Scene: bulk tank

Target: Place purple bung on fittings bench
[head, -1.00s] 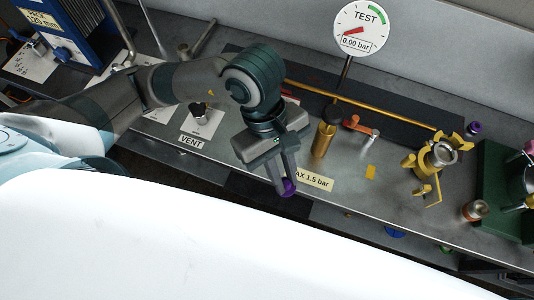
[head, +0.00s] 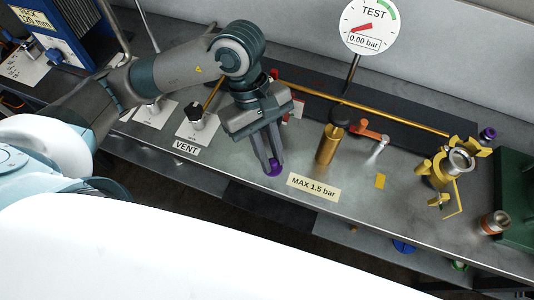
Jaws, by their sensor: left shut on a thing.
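My left gripper (head: 271,170) is shut on a purple bung (head: 274,168) in the head view. Its fingers point down, and the bung sits between the tips, over the grey bench (head: 240,185) near its front edge. I cannot tell whether the bung touches the bench top. A second purple piece (head: 487,134) stands at the back right of the bench. My right gripper is not in view.
A "MAX 1.5 bar" label (head: 313,187) lies right of the bung. A brass cylinder with black top (head: 326,145), an orange-handled valve (head: 372,134) and a yellow clamp fitting (head: 448,165) stand further right. A VENT label (head: 186,147) and a TEST gauge (head: 369,27) also show.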

